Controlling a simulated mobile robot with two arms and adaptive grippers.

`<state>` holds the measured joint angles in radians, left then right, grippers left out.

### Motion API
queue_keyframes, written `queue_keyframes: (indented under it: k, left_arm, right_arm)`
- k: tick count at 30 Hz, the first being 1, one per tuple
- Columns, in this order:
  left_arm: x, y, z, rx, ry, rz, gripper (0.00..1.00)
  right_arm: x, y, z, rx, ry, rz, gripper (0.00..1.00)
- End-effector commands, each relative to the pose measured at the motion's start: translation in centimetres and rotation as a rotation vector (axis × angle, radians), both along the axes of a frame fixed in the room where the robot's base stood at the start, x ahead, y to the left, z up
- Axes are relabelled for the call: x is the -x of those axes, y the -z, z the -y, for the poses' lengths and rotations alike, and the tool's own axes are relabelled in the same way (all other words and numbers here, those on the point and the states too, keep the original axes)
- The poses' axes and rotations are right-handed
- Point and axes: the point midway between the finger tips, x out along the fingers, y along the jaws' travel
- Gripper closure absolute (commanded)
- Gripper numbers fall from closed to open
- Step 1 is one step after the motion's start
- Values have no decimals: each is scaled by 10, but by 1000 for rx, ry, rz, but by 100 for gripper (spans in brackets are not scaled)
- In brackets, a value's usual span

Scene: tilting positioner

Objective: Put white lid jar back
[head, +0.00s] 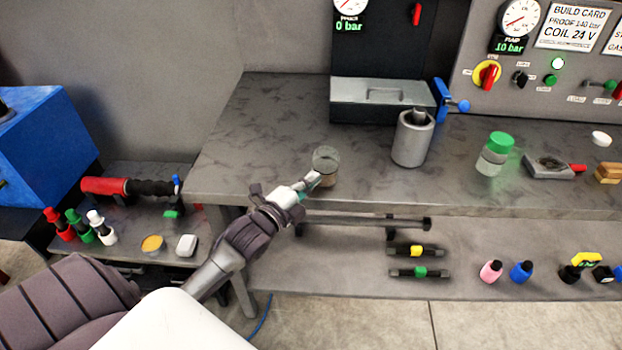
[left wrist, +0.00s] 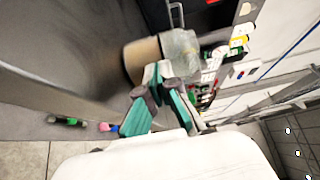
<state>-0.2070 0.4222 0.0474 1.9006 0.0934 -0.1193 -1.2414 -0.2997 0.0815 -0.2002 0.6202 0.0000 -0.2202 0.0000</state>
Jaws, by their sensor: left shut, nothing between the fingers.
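A clear glass jar (head: 326,158) with brown contents at its bottom stands near the front edge of the workbench, with no lid visible on it. In the left wrist view the jar (left wrist: 178,52) is right beyond the fingertips. My left gripper (head: 309,182) is at the jar's near left side, shut and empty; its teal-padded fingers (left wrist: 168,85) also show in the wrist view. I cannot tell whether they touch the jar. A small white lid-like disc (head: 601,139) lies at the far right of the bench. My right gripper is not in view.
A grey metal cylinder (head: 412,140) and a green-lidded jar (head: 494,153) stand to the right on the bench (head: 265,130). A low side shelf at left holds a red-and-black tool (head: 125,187) and several small bottles. The bench left of the jar is clear.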

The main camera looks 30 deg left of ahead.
Motion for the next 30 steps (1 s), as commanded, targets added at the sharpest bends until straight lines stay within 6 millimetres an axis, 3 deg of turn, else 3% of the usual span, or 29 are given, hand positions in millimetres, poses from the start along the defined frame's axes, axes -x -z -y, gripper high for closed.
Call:
queue_keyframes:
  k: [11,22,30]
  left_arm:
    - [-3,1,0,1,0,0,100]
    - [-65,1,3,-1,0,2,100]
    - [-77,1,4,0,-1,-1,100]
  right_arm:
    - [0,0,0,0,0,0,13]
    - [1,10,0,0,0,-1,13]
    - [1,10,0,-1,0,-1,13]
